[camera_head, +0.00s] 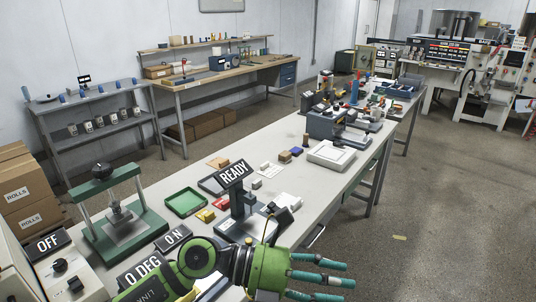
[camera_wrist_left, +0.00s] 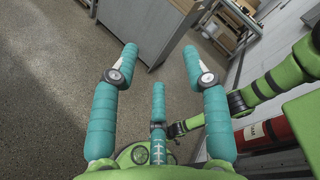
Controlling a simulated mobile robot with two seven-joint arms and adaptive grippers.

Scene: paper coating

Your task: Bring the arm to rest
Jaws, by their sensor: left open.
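My left gripper (camera_head: 330,275) is at the bottom of the head view, over the near right edge of the workbench. Its green body carries teal fingers that point right. In the left wrist view the gripper (camera_wrist_left: 160,62) has three spread teal fingers, with nothing between them. Bare floor and the side of a grey cabinet (camera_wrist_left: 150,45) show beyond the fingertips. Green arm links, which look like mine, show at the right of that view. My right gripper cannot be made out in either view.
A control box with an OFF sign (camera_head: 47,243) is at lower left. Floor (camera_head: 440,215) to the right is clear.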

